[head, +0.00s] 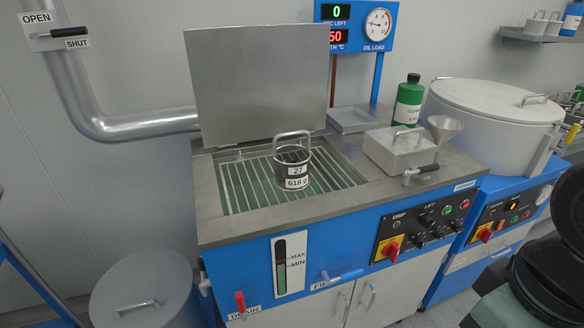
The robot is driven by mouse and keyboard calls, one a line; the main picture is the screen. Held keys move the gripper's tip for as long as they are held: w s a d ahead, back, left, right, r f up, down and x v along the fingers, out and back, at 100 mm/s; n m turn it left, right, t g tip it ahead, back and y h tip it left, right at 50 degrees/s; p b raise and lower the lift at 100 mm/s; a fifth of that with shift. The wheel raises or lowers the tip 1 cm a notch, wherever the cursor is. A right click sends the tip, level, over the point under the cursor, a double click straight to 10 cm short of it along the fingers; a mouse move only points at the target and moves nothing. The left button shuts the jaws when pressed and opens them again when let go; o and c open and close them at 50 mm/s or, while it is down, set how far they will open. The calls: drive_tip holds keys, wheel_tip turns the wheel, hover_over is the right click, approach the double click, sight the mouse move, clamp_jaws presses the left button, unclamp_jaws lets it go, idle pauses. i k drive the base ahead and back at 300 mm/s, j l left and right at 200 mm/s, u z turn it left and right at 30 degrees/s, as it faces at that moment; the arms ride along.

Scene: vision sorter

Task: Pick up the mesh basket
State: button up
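The mesh basket (292,170) is a small dark and grey round container with white labels reading "27" and "618 g". A grey loop handle (292,136) stands up over its top. It sits upright on the slatted grate (240,188) in the open tank of the blue washing machine (350,235). My gripper is not in view, and nothing is seen touching the basket.
The raised lid (255,80) stands behind the tank. A grey lidded box (400,150), a funnel (443,128) and a green bottle (408,100) stand right of it. A big lidded drum (497,100) is farther right. A grey bin (145,295) stands at lower left.

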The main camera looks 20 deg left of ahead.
sight(292, 158)
drive_tip(key=i+j+z, duration=0.15)
drive_tip(key=j, duration=1.1)
drive_tip(key=j+z, duration=0.15)
drive_tip(key=j, duration=1.15)
